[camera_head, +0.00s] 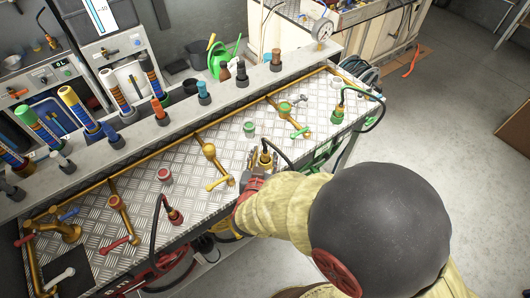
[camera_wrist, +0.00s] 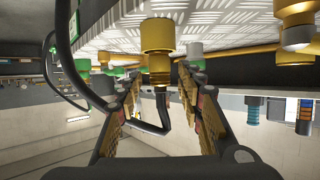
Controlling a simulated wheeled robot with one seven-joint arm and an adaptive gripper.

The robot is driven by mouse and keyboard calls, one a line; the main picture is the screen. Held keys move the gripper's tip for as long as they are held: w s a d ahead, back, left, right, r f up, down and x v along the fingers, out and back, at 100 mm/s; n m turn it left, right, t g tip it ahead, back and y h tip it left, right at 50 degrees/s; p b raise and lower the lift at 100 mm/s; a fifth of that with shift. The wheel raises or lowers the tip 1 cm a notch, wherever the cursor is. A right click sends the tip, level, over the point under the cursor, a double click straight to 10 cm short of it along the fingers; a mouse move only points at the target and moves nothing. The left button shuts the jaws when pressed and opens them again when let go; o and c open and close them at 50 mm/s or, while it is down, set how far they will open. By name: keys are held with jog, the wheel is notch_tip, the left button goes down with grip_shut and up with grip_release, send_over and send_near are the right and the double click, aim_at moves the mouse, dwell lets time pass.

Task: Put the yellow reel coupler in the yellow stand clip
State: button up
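The yellow coupler (camera_wrist: 159,71) shows between my gripper's fingers in the wrist view, a gold fitting with a black hose at its end. A wider yellow cylinder (camera_wrist: 158,35) is in line with it against the patterned metal top. I cannot tell whether this cylinder is the stand clip or the coupler's own collar. My gripper (camera_wrist: 159,77) is open, with a gap visible on both sides of the coupler. In the head view, my gripper (camera_head: 263,160) is at the bench's front edge, around the coupler; the fingers and arm hide the details there.
On the bench (camera_head: 130,170) stand a red coupler (camera_head: 175,216), a green coupler (camera_head: 338,114), a red-topped pot (camera_head: 165,175) and a green-topped pot (camera_head: 249,129). A brass valve (camera_head: 210,152) is left of my gripper. Black hoses hang over the front edge.

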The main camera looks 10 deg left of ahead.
jog(key=p+v, duration=0.2)
jog(key=v, duration=0.7)
jog(key=shift+s+r, duration=0.25)
jog(key=shift+s, duration=0.1)
jog(key=w+d+r+g+y, duration=0.2)
jog(key=r, duration=0.5)
jog(key=w+d+r+g+y, duration=0.2)
jog(key=w+d+r, duration=0.1)
jog(key=r, duration=0.4)
jog(key=s+d+r+g+h, duration=0.2)
jog(key=s+d, duration=0.5)
jog(key=d, duration=0.5)
jog(key=s+d+r+g+h, duration=0.2)
jog(key=s+d, duration=0.6)
jog(key=d, duration=0.5)
jog(key=shift+d+r+m+h, duration=0.2)
jog(key=shift+r+m+h, duration=0.2)
jog(key=shift+r+h, duration=0.2)
jog(key=shift+s, duration=0.15)
